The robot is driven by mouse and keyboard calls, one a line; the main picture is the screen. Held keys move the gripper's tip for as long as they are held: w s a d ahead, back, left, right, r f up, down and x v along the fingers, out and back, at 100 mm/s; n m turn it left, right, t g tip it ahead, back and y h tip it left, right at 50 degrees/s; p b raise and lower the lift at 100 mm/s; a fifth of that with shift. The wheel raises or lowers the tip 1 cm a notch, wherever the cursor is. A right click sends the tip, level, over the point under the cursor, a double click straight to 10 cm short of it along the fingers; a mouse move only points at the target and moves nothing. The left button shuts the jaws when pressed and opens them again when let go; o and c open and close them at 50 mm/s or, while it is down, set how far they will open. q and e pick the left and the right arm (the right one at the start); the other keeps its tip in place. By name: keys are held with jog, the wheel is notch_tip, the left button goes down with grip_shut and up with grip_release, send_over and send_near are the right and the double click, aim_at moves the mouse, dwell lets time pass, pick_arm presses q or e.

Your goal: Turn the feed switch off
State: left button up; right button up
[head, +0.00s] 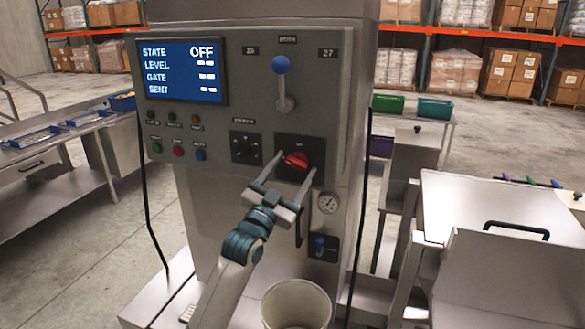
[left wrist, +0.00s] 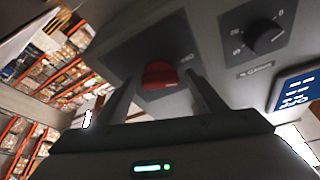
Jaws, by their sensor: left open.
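The feed switch is most likely the red rotary knob (head: 296,160) on a black plate at the lower right of the grey control panel (head: 240,75); its label is too small to read. My left gripper (head: 288,170) is open, with one finger on either side of the knob. The left wrist view shows the red knob (left wrist: 159,75) between the two spread fingers (left wrist: 160,95); I cannot tell whether they touch it. The panel's screen (head: 181,70) reads STATE OFF, with dashes for LEVEL, GATE and SENT. My right gripper is not in view.
A blue-knobbed lever (head: 282,80) stands above the knob. A black dial (head: 246,147) and several small coloured buttons are to its left. A white bucket (head: 297,305) stands below my arm.

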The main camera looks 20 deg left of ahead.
pick_arm(q)
jog(key=c, duration=1.1)
jog(key=shift+o, duration=0.2)
jog(key=shift+n, duration=0.5)
jog(key=shift+d+n+t+y+p, duration=0.1)
jog(key=shift+n+t+y+p, duration=0.15)
jog(key=shift+n+y, duration=0.85)
jog(key=shift+d+n+t+y+p, duration=0.15)
jog(key=shift+n+y+p, duration=0.2)
jog(key=shift+n, duration=1.35)
jog(key=shift+a, duration=0.1)
jog(key=o, duration=1.1)
jog(key=shift+c, duration=0.2)
